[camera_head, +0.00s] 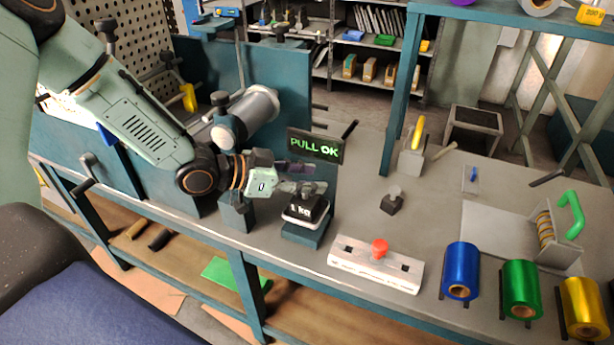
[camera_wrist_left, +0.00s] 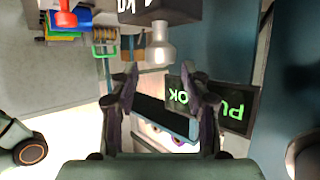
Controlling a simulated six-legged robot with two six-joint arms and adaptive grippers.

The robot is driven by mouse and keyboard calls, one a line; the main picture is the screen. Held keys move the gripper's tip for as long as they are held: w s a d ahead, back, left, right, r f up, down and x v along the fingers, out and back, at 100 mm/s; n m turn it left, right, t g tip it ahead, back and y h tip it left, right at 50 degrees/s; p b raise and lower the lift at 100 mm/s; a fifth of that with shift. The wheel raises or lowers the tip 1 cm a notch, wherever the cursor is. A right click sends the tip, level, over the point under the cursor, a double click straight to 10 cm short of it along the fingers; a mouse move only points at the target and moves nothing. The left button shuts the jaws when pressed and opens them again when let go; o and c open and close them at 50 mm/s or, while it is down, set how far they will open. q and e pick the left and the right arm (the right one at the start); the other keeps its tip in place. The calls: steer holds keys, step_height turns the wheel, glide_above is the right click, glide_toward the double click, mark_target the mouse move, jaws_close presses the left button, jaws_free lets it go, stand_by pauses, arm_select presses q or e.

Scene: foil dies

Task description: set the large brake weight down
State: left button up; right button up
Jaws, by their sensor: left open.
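The large brake weight (camera_head: 305,208) is a black block with a white "1 kg" label and a grey knob on top. It stands upright on a teal block (camera_head: 302,236) at the bench's front edge. My left gripper (camera_head: 303,178) is just above and beside its knob, with fingers spread. In the left wrist view, the weight (camera_wrist_left: 158,9) is at the top edge and its knob (camera_wrist_left: 160,47) lies just beyond the open fingertips (camera_wrist_left: 160,78), with nothing gripped. A smaller dark weight (camera_head: 392,204) stands to the right. My right gripper is not in view.
A "PULL OK" sign (camera_head: 315,146) stands close behind the gripper. A pale block with a red knob (camera_head: 376,264) lies right of the weight. Blue (camera_head: 460,271), green (camera_head: 521,288) and gold foil rolls (camera_head: 583,308) line the front right. Bench between is clear.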

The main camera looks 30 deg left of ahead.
arm_select(q)
steer(key=shift+a, duration=0.15)
steer(key=shift+r, duration=0.25)
steer(key=shift+s+a+r+p, duration=0.25)
steer(key=shift+s+a+p, duration=0.1)
steer(key=shift+p, duration=0.25)
steer(key=p+v, duration=1.1)
steer(key=p, duration=0.1)
steer(key=s+d+f+n+g+y, duration=0.3)
steer(key=s+d+f+n+g, duration=0.4)
steer(key=d, duration=0.5)
steer(key=s+a+f+n+g+y, duration=0.1)
steer(key=s+f+y, duration=0.2)
steer(key=s, duration=0.6)
steer(key=s+a+f+g+y, duration=0.1)
steer(key=s+f+g+y, duration=0.1)
steer(key=s, duration=0.6)
steer(key=shift+s+a+f+n+y, duration=0.25)
steer(key=shift+s+f+n+y, duration=0.15)
steer(key=shift+f+y, duration=0.15)
